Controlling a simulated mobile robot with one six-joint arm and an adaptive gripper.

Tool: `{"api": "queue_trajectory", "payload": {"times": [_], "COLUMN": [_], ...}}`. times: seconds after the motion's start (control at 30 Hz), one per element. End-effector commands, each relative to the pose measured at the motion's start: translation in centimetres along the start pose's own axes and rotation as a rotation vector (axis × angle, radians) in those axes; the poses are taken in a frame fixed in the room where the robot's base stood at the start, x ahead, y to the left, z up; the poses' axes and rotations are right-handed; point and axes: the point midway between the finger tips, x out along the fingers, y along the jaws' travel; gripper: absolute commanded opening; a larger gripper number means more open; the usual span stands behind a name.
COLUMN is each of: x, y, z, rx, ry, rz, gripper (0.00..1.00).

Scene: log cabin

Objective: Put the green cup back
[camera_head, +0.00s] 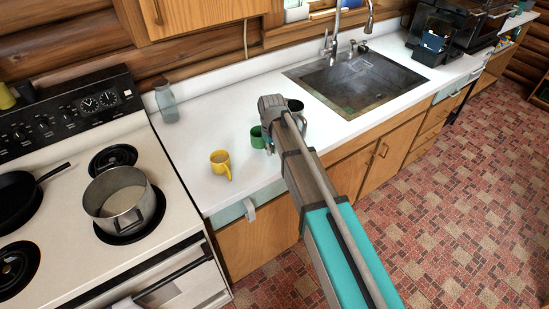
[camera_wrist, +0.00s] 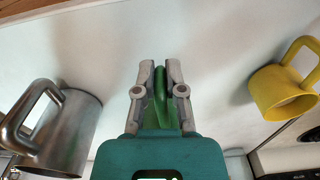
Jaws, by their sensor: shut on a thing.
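The green cup (camera_head: 257,137) is at the counter's front part, partly hidden behind my arm in the head view. In the wrist view, my gripper (camera_wrist: 160,72) is shut on a narrow upright part of the green cup (camera_wrist: 160,98), which looks like its handle. Most of the cup's body is hidden by the gripper there. I cannot tell whether its base touches the counter.
A yellow cup (camera_head: 220,164) stands left of the green one. A metal cup (camera_wrist: 66,128) stands close on the other side. The white counter (camera_head: 205,120) is clear toward the glass jar (camera_head: 166,101). A sink (camera_head: 355,82) and a stove with a pot (camera_head: 119,199) flank it.

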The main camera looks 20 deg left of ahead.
Motion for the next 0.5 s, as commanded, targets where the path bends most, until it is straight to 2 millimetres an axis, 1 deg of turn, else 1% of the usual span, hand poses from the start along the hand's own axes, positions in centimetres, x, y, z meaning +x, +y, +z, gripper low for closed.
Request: {"api": "queue_trajectory", "payload": {"times": [0.03,0.2,0.33,0.5], "x": [0.8,2.3,3.1,3.3], "y": [0.1,0.1,0.1,0.1], "z": [-0.3,-0.1,-0.1,-0.1], "rx": [0.0,0.0,0.0,0.0], "ry": [0.0,0.0,0.0,0.0], "rz": [0.0,0.0,0.0,0.0], "gripper": [0.0,0.0,0.0,0.0]}}
